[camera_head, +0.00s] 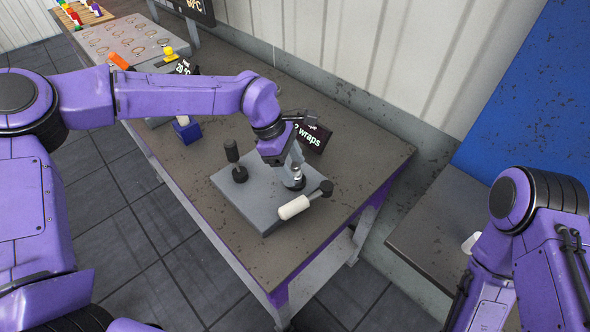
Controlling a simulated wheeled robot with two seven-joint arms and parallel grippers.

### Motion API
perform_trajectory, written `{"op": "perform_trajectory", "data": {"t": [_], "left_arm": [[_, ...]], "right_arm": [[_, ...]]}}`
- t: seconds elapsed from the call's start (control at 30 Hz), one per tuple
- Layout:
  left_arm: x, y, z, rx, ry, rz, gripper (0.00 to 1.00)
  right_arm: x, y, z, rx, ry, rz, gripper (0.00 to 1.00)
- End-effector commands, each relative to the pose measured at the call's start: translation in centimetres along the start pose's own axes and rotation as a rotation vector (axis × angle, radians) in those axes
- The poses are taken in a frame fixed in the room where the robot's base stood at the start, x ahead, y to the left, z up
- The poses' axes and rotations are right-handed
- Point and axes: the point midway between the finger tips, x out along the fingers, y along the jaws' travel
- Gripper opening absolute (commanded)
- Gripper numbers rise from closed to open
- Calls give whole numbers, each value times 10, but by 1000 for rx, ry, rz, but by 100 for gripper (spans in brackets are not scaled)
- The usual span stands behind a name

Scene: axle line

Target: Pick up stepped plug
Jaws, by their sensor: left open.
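My left gripper (293,170) points down over the grey plate (258,205) on the workbench. It is open. A small silver stepped piece (293,183), which looks like the stepped plug, stands on the plate right at its fingertips; the fingers partly hide it, and I cannot tell whether they touch it. My right arm is at the right edge, and its gripper does not show.
A dark upright handle (233,152) stands at the plate's left. A white-and-black tool (295,207) lies close in front of the gripper. A "wraps" sign (312,138) stands behind. A blue block (187,131) is farther left. The bench's right end (370,160) is clear.

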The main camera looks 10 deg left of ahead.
Motion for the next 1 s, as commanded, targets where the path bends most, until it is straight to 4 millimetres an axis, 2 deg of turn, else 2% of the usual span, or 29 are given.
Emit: {"op": "perform_trajectory", "data": {"t": [0.03, 0.13, 0.37, 0.57, 0.6, 0.87, 1.0], "left_arm": [[6, 0, 2, -1, 2, -4, 65], [19, 1, 1, -1, 0, -2, 65], [23, 0, 0, -1, 0, -1, 65], [23, 1, 0, -1, 0, 0, 3], [23, 0, 0, -1, 0, -1, 0], [21, 0, 0, -1, 0, -1, 0], [8, 0, 6, -2, -1, -1, 0]], "right_arm": [[-6, 0, -3, 0, 1, -1, 0], [-8, 0, -4, 1, 2, -1, 0], [-7, 0, -3, 0, 1, -1, 0], [-7, 0, -3, 0, 1, -1, 0], [-7, 0, -3, 0, 1, -1, 0], [-9, 0, -4, 0, 1, -1, 0], [-21, 2, -9, 0, 1, -1, 0]]}}
